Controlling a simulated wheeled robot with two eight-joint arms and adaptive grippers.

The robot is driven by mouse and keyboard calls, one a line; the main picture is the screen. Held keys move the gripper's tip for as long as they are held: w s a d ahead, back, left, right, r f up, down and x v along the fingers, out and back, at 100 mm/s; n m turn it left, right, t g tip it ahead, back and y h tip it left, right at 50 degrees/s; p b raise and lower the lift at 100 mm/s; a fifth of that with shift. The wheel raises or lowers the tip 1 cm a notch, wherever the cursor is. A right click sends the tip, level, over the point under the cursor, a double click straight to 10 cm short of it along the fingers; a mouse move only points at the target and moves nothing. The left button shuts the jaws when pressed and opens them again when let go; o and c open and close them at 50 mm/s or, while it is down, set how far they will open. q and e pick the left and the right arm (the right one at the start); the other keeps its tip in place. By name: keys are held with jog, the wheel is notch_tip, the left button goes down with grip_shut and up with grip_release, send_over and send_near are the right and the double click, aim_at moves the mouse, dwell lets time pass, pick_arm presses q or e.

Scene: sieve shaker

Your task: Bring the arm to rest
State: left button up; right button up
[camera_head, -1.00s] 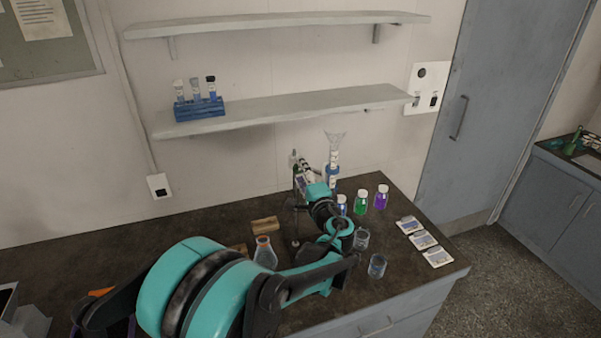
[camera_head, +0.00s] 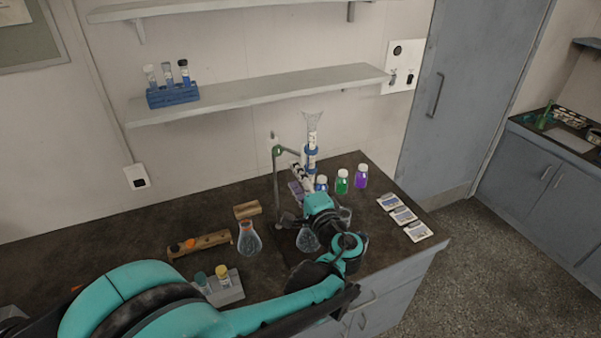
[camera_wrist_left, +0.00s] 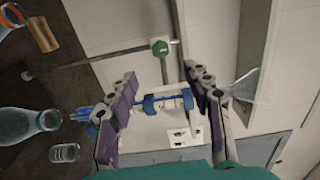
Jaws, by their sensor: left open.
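My left gripper (camera_head: 299,180) is open beside the glass column with blue fittings (camera_head: 311,155) on the metal stand (camera_head: 277,185). In the left wrist view, the gripper (camera_wrist_left: 160,88) has its two dark, purple-padded fingers spread apart. The column with blue fittings (camera_wrist_left: 168,103) shows in the gap between them, beyond the fingers; I cannot tell the exact distance. The funnel-shaped top (camera_wrist_left: 245,86) shows to the right of the fingers. My teal left arm reaches across the front of the bench (camera_head: 110,222). My right gripper is not in view.
A conical flask (camera_head: 249,240) and another flask (camera_head: 308,240) stand near the stand. Blue, green and purple bottles (camera_head: 342,183) stand behind the wrist. Several labelled packets (camera_head: 403,215) lie at right. A wooden rack (camera_head: 200,243) and a vial holder (camera_head: 222,288) are at left. Shelves hang above.

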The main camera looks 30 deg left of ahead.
pick_arm(q)
jog(key=s+f+n+g+h+b, duration=0.4)
jog(key=s+f+h, duration=0.2)
jog(key=s+f, duration=0.55)
jog(key=s+d+f+n+h+b, duration=0.2)
jog(key=s+d+f+n+h, duration=0.2)
jog(key=s+d+f+h, duration=0.3)
jog(key=d+f, duration=0.1)
jog(key=d, duration=0.3)
jog(key=shift+s+f+h, duration=0.2)
jog(key=shift+f+h, duration=0.1)
jog(key=shift+h, duration=0.1)
